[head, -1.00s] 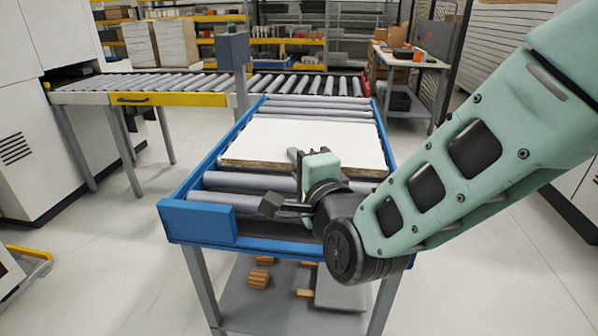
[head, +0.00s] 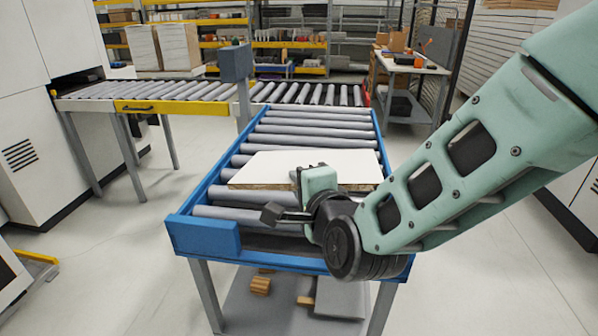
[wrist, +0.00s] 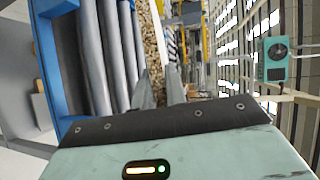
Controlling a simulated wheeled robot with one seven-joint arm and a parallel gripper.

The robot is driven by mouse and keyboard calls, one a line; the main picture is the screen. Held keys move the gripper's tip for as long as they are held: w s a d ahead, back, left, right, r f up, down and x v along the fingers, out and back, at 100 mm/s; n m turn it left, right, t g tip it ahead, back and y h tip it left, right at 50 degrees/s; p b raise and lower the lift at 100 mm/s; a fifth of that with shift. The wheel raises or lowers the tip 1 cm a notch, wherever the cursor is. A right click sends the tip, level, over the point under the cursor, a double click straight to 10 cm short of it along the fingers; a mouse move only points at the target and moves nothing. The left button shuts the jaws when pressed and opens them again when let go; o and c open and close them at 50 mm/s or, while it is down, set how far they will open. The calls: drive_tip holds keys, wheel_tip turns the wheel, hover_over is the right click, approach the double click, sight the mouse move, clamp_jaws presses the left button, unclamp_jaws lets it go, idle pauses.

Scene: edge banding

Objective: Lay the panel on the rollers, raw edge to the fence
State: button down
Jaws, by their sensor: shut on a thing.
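The white panel (head: 268,166) is over the rollers (head: 312,134) of the blue-framed table, with a brown chipboard edge facing me. My gripper (head: 300,178) is shut on the panel at that near edge. In the wrist view the chipboard edge (wrist: 150,45) runs between my two fingers (wrist: 160,88), beside the grey rollers (wrist: 105,55). The panel looks close to flat in the head view. I cannot tell whether it touches the rollers. My gripper hides part of its near edge. I cannot tell which part is the fence.
The blue frame (head: 205,234) borders the rollers. A grey post (head: 238,75) with a box stands at the far left corner. Behind is another roller conveyor with a yellow rail (head: 170,104). Wood offcuts (head: 261,285) lie on the lower shelf. Rollers beyond the panel are bare.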

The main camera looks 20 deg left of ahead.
drive_tip(key=shift+r+g+h+p, duration=0.6)
drive_tip(key=shift+r+g+p, duration=0.15)
drive_tip(key=shift+p, duration=1.45)
drive_tip(key=r+g+h+p, duration=0.1)
drive_tip(key=p, duration=0.6)
drive_tip(key=shift+g+h, duration=0.35)
drive_tip(key=shift+h, duration=0.05)
drive_tip(key=g+h+p, duration=0.1)
drive_tip(key=p, duration=0.6)
drive_tip(key=r+g+h+p, duration=0.1)
drive_tip(key=p, duration=0.6)
drive_tip(key=shift+a+g+h, duration=0.1)
drive_tip(key=shift+g+h, duration=0.3)
